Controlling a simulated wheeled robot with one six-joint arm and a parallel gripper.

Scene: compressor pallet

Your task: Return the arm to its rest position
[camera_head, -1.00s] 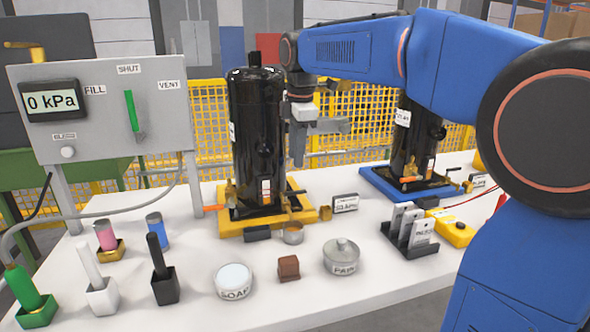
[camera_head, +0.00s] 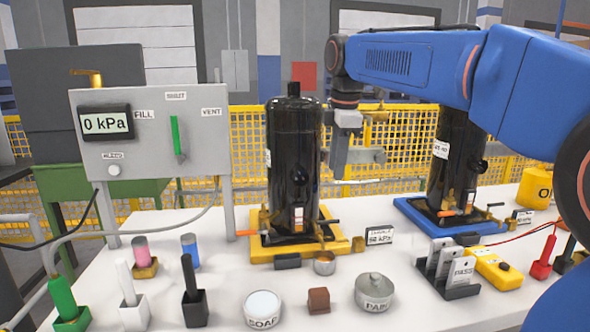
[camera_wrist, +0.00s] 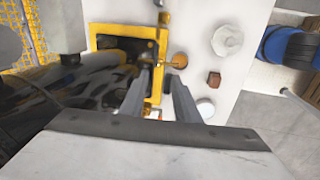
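My blue arm (camera_head: 410,62) reaches across from the right. My gripper (camera_head: 338,170) hangs fingers down just right of the black compressor (camera_head: 293,160) on the yellow pallet, at about mid-height of it. In the wrist view my gripper (camera_wrist: 161,80) shows two grey fingers with a gap and nothing held between them. The yellow pallet (camera_wrist: 157,92) lies beyond the fingertips there, and the black compressor (camera_wrist: 70,90) fills the left. In the head view I cannot tell the fingers apart.
A second compressor (camera_head: 452,160) stands on a blue pallet (camera_head: 410,220) at right. A gauge panel (camera_head: 150,150) reading 0 kPa stands at left. Tools, a soap dish (camera_head: 262,307), a brown block (camera_head: 318,300) and a paint tin (camera_head: 374,292) line the white table's front.

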